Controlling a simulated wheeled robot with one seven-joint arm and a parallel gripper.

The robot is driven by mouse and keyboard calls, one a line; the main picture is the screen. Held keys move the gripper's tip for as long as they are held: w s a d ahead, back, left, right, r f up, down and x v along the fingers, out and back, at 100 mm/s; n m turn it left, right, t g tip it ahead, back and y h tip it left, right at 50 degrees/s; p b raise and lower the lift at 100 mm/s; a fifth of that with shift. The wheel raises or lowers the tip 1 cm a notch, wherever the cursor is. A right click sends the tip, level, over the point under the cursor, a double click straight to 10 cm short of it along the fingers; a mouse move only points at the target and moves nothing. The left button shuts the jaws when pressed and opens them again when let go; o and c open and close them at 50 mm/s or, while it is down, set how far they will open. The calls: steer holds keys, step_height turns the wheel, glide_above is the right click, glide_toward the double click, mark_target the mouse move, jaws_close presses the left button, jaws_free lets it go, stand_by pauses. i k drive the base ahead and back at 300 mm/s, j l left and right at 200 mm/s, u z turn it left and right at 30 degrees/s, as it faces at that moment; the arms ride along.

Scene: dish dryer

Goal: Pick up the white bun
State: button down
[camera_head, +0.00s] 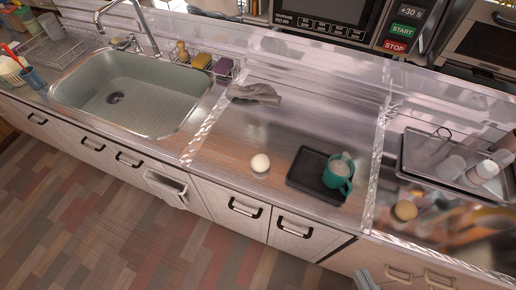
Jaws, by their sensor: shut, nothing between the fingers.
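The white bun (260,162) is small and round. It sits on the metal counter near its front edge, left of the dark tray, with bare counter around it. The tip of what looks like my gripper (366,279) just shows at the bottom edge, below and to the right of the bun and well apart from it. It is shut and holds nothing; most of it is cut off by the frame.
A dark tray (302,176) holds a teal mug (337,174) right of the bun. A grey cloth (254,93) lies behind it. The sink (130,92) is left. A brown round item (405,210) and a metal tray (426,150) with glasses stand right. Drawer handles protrude in front.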

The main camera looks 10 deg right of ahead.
mark_target(260, 163)
steer(key=i+j+z, duration=0.15)
steer(key=j+z, duration=0.15)
steer(key=j, duration=0.5)
steer(key=i+j+z, duration=0.1)
steer(key=j+z, duration=0.15)
steer(key=j, duration=0.6)
